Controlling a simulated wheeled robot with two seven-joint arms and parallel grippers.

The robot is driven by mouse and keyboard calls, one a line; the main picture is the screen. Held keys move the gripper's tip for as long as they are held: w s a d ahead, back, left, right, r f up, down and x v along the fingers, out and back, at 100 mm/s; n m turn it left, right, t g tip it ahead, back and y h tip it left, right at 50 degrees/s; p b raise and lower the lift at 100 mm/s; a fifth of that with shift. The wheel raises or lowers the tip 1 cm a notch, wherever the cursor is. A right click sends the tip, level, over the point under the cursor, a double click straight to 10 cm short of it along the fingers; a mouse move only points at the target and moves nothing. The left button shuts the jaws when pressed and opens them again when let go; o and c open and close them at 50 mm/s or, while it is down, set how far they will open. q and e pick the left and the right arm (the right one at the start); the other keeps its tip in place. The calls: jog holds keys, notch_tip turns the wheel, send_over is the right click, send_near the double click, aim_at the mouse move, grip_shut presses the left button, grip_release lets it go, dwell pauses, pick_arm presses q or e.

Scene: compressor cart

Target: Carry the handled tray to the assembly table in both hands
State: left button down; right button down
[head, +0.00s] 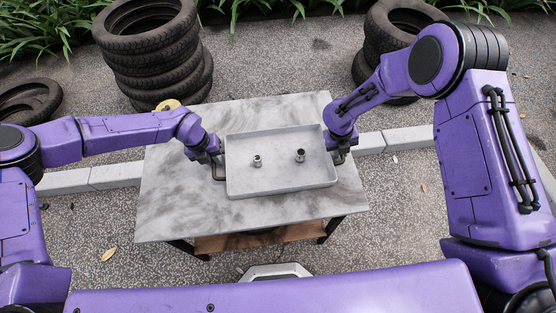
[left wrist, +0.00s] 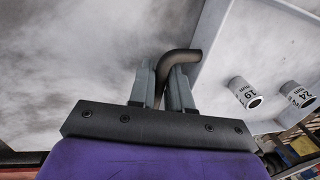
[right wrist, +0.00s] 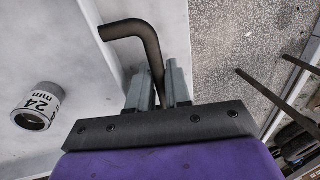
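The shallow grey handled tray (head: 280,178) is level over a marble-topped table (head: 180,205); I cannot tell whether it touches the top. It holds two metal sockets, one marked 19 (left wrist: 245,93) on the left and one marked 24 (right wrist: 38,108) on the right. My left gripper (head: 217,158) is at the tray's left end, its fingers closed around the dark bent left handle (left wrist: 182,55). My right gripper (head: 340,146) is at the right end, its fingers closed around the right handle (right wrist: 130,30). The fingers hide part of each handle.
Tyre stacks stand behind the table at left (head: 155,55) and right (head: 385,25); another tyre (head: 28,100) lies far left. A pale kerb (head: 115,176) runs behind the table. The table has a brown lower shelf (head: 262,239). Its left and front top is clear.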

jog(key=shift+r, duration=0.1)
